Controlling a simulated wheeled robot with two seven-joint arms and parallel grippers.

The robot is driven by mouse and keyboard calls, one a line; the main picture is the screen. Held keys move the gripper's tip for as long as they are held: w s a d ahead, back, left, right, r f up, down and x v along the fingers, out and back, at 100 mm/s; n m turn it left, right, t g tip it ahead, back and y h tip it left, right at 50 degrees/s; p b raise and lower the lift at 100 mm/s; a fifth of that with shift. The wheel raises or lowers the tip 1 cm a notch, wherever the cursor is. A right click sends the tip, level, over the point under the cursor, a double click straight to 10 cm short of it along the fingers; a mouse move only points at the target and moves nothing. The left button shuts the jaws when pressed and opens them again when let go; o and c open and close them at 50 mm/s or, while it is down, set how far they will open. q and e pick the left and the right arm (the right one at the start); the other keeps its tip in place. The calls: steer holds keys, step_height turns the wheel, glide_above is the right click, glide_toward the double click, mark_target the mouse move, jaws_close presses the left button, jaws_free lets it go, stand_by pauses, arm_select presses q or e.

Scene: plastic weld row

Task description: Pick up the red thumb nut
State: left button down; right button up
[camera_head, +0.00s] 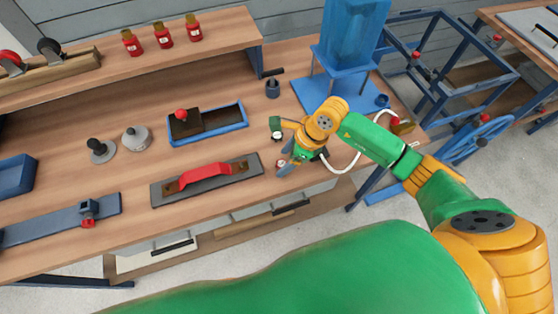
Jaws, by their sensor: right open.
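A small red part that looks like the thumb nut (88,223) sits at the front of a dark clamp block on a long blue-grey bar (45,224) at the bench's front left. My right gripper (279,150) is open near the bench's front edge, right of the red-handled plate. It is well to the right of this red part and apart from it. Small pale spots show at its fingertips; I cannot tell what they are. My left gripper is out of view.
A grey plate with a red handle (207,177) lies between the bar and my right gripper. Behind it are a blue tray (234,119) and two grey knobbed discs (136,138). A blue machine (350,35) stands at the back right. Red bottles (164,35) line the shelf.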

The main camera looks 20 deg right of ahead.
steer(key=shift+x, duration=0.75)
jaws_close()
steer(key=shift+r, duration=0.15)
